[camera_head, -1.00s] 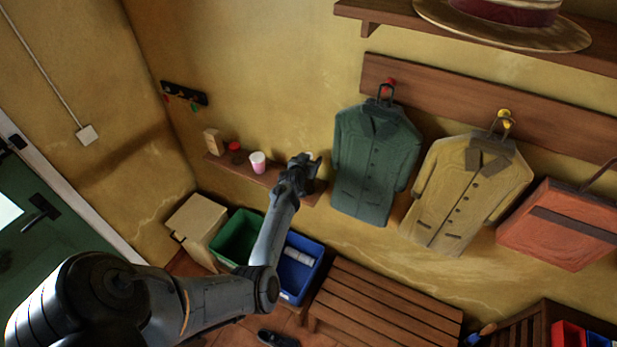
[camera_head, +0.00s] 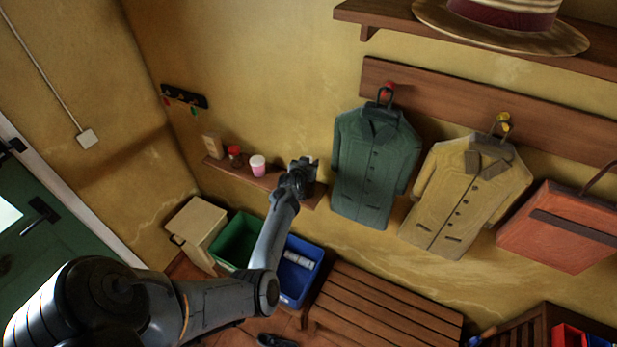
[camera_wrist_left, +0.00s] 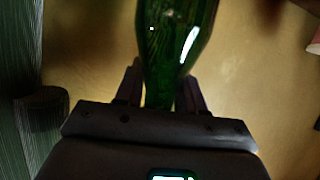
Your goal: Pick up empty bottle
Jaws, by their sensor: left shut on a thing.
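A green glass bottle (camera_wrist_left: 172,45) stands between the fingers of my left gripper (camera_wrist_left: 160,92) in the left wrist view. The gripper is shut on the bottle, with one finger on each side of it. In the head view my left gripper (camera_head: 299,178) is at the right end of the small wall shelf (camera_head: 232,175). There the gripper hides most of the bottle. Whether the bottle is empty cannot be told. My right gripper is not in view.
A pink-and-white cup (camera_head: 257,167), a red-lidded jar (camera_head: 234,155) and a small box (camera_head: 212,146) stand on the shelf to the left. A green jacket (camera_head: 374,165) hangs close on the right. Green (camera_head: 238,240) and blue (camera_head: 297,282) bins stand below.

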